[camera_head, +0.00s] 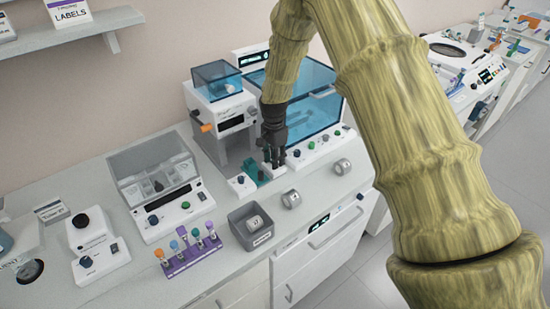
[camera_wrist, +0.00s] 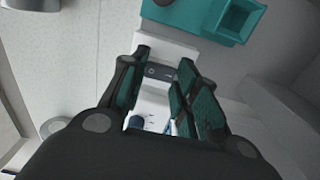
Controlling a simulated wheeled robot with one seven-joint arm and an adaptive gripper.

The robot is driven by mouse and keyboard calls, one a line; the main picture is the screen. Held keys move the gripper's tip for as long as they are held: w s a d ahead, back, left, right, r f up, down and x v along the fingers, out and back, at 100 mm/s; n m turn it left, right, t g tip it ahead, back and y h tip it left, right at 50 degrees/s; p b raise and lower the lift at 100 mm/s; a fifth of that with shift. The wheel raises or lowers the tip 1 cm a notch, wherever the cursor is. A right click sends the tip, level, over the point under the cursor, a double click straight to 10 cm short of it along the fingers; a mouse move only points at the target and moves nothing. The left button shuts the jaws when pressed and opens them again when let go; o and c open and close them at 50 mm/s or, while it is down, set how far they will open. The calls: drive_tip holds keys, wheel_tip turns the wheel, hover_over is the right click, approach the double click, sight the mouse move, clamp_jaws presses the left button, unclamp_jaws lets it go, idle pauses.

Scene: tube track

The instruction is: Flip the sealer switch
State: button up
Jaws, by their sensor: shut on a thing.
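The sealer appears to be the white machine (camera_head: 222,118) with a blue clear box on top and an orange knob at its side. A teal holder (camera_head: 251,170) stands at its foot; in the wrist view the teal holder (camera_wrist: 200,15) is at the top. My gripper (camera_head: 273,160) points down just right of the holder. In the wrist view my gripper (camera_wrist: 163,88) has its fingers on both sides of a dark grey switch piece (camera_wrist: 158,72) on a white body, and is shut on it. The contact itself is partly hidden by the fingers.
A blue-lidded machine (camera_head: 312,100) with a row of knobs stands close behind and right. A grey bin (camera_head: 250,228) and small silver rollers (camera_head: 291,199) are in front. A purple tube rack (camera_head: 190,255) is at front left. A lidded machine (camera_head: 160,185) stands left.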

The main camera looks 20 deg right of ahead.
drive_tip(key=shift+g, duration=0.3)
drive_tip(key=o, duration=1)
drive_tip(key=r, duration=0.8)
drive_tip(key=w+r, duration=0.1)
drive_tip(key=r, duration=0.3)
drive_tip(key=shift+a, duration=0.1)
drive_tip(key=shift+s, duration=0.1)
